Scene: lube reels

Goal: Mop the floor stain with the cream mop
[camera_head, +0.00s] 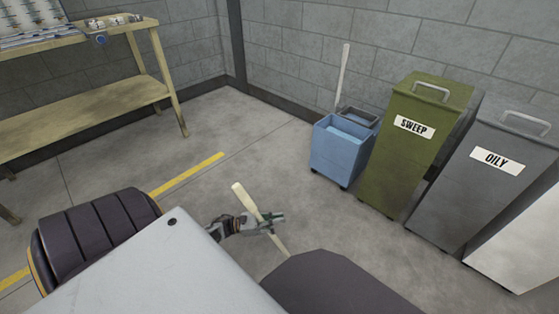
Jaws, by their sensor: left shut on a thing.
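My left gripper (268,221) is shut around a cream handle (248,202), which I take to be the cream mop's. The handle is tilted, its upper end up and to the left of the gripper. Its lower part runs down behind my own body, so the mop head is hidden. No floor stain can be made out on the visible grey floor (225,180). My right gripper is not in view.
A blue mop bucket (338,153) with a pale handle (343,75) stands by the back wall. Right of it are a green SWEEP bin (405,165), a grey OILY bin (465,195) and a white box (520,250). A wooden bench (90,112) stands left. The middle floor is clear.

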